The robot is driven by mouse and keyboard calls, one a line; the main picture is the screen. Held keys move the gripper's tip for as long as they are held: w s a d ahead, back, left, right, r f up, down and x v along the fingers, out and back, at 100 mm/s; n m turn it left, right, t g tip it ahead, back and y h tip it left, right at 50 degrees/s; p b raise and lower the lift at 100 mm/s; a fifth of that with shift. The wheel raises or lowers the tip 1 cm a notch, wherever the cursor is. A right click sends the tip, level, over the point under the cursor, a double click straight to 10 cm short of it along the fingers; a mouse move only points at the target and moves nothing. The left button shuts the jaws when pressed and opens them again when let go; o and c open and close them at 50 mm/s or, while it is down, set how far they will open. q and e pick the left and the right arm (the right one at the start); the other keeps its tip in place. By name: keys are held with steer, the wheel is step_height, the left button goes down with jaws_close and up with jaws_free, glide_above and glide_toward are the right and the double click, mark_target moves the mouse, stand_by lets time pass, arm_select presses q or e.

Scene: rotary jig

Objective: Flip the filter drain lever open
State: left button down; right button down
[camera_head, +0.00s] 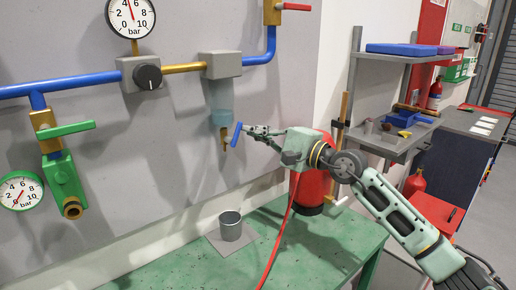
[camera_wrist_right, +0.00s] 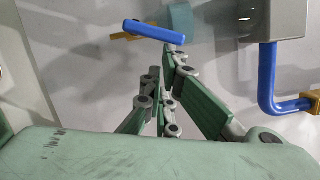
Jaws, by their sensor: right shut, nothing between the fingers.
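The filter has a grey head block (camera_head: 220,64) on the pipe and a translucent bluish bowl (camera_head: 221,101) below it. A brass drain fitting (camera_head: 224,138) hangs under the bowl, with the blue drain lever (camera_head: 237,135) at its right. The lever looks steeply tilted in the head view. In the right wrist view the lever (camera_wrist_right: 155,31) lies just beyond the fingertips, its right end close to one of them. My right gripper (camera_head: 250,131) is shut and empty, right beside the lever; I cannot tell whether it touches. My left gripper is out of view.
A metal cup (camera_head: 230,226) stands on a grey plate on the green bench (camera_head: 320,244) below the filter. A green-handled valve (camera_head: 64,180) and gauges are on the panel. A red cylinder (camera_head: 314,182) stands behind my right arm.

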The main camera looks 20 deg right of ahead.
steer(key=s+d+n, duration=0.1)
steer(key=s+d, duration=0.5)
steer(key=s, duration=0.4)
steer(key=shift+d+r+n+g+b, duration=0.15)
steer(key=shift+n+g+b, duration=0.15)
stand_by(0.6)
